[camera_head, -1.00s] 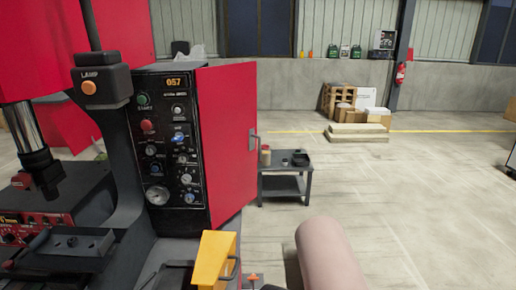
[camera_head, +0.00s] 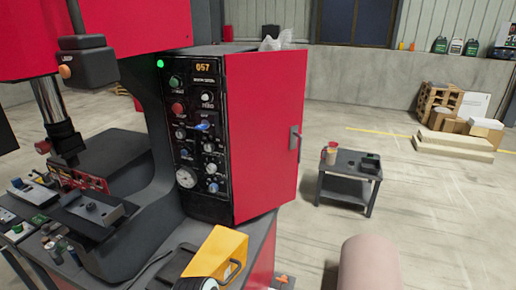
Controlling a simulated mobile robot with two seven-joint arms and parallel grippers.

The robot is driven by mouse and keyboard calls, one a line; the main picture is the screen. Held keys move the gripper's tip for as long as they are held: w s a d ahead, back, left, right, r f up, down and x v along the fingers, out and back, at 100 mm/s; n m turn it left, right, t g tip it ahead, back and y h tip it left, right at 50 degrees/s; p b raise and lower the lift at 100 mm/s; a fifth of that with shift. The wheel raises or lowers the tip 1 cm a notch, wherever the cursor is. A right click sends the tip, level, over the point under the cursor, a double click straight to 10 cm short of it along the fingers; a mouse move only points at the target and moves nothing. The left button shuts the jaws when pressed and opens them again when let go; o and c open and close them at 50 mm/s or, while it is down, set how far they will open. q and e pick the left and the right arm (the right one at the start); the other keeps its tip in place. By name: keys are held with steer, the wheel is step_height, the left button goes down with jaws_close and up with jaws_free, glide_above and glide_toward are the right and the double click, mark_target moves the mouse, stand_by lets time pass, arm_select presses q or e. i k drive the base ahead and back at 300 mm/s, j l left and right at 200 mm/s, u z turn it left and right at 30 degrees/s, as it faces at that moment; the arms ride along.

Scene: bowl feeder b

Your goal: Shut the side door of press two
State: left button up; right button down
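The side door (camera_head: 262,140) is a flat red panel on the right side of the press's black control cabinet (camera_head: 198,130). A grey handle (camera_head: 296,138) sits on its far right edge. The door appears swung outward, its top edge running away from the cabinet's dark top at an angle. Its inner face and any gap behind it are hidden. The cabinet's display reads 057; no press number is legible. Neither of my grippers is in view, and nothing touches the door or handle.
A yellow box (camera_head: 218,252) stands low in front of the cabinet. A pale pink cylinder (camera_head: 370,265) rises at the bottom edge, its nature unclear. A small dark cart (camera_head: 348,180) stands right of the door. Open floor lies beyond, with stacked wood (camera_head: 452,145) farther back.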

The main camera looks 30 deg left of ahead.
mark_target(264, 91)
steer(key=i+l+u, duration=0.1)
steer(key=u, duration=0.4)
steer(key=i+l+u, duration=0.15)
steer(key=u, duration=0.35)
steer(key=i+l+u, duration=0.25)
steer(key=u, duration=0.25)
